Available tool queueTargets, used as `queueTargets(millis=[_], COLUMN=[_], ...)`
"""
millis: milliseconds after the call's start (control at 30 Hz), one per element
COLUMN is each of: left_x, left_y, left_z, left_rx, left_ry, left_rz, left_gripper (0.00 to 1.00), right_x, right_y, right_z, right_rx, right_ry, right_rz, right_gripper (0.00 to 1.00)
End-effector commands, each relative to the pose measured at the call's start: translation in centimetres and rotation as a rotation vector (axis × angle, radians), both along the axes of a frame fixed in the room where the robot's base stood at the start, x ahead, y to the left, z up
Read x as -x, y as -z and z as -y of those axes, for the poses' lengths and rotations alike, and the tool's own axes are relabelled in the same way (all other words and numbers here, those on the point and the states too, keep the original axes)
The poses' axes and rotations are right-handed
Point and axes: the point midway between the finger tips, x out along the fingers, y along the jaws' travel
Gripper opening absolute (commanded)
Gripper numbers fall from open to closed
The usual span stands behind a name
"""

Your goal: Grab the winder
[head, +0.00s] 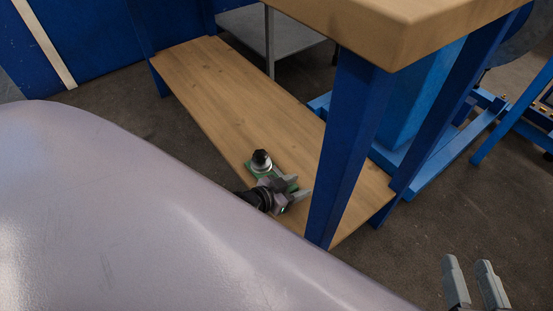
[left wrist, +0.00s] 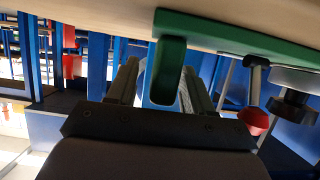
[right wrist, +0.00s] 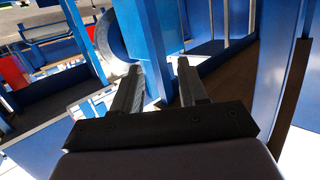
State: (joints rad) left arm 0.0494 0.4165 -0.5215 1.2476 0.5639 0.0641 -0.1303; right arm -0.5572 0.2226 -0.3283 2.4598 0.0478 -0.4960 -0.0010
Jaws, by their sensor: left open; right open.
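The winder (head: 254,171), which I take to be the green-based tool with a metal body and black top, sits on the wooden lower shelf. My left gripper (head: 294,187) is low at the shelf, right beside it, and hides part of it. In the left wrist view the green body (left wrist: 235,38) runs along the wood, and a green tab hangs between my open left fingers (left wrist: 159,68). I cannot tell if they touch it. A metal rod and red knob (left wrist: 253,121) show at right. My right gripper (head: 469,263) is open and empty, over the floor at lower right.
The lower shelf (head: 215,95) is otherwise clear. A blue table leg (head: 348,150) stands just right of my left gripper, under the thick wooden top (head: 400,25). A large pale rounded surface (head: 130,215) fills the lower left. Blue frames (head: 500,125) stand at right.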

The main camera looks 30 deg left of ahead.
Motion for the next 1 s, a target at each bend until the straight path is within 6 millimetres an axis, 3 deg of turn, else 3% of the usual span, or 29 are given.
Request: queueTargets(millis=[200,333,367,767,1000], left_x=[0.0,0.0,0.0,-0.1,-0.2], left_y=[0.0,0.0,0.0,-0.5,-2.6], left_z=[0.0,0.0,0.0,0.0,0.0], left_rx=[0.001,0.001,0.001,0.0,0.002], left_ry=[0.0,0.0,0.0,-0.001,-0.001], left_rz=[-0.001,-0.001,-0.001,0.005,0.008], left_gripper=[0.48,0.06,0.0,0.0,0.0], right_x=[0.0,0.0,0.0,0.0,-0.1], right_y=[-0.1,-0.1,-0.1,-0.3,-0.4], right_z=[0.0,0.0,0.0,0.0,-0.5], right_rx=[0.001,0.002,0.002,-0.002,-0.033], right_ry=[0.001,0.001,0.001,-0.002,-0.012], right_rz=[0.003,0.002,0.002,-0.001,-0.055], right_gripper=[0.43,0.43,0.43,0.43,0.43])
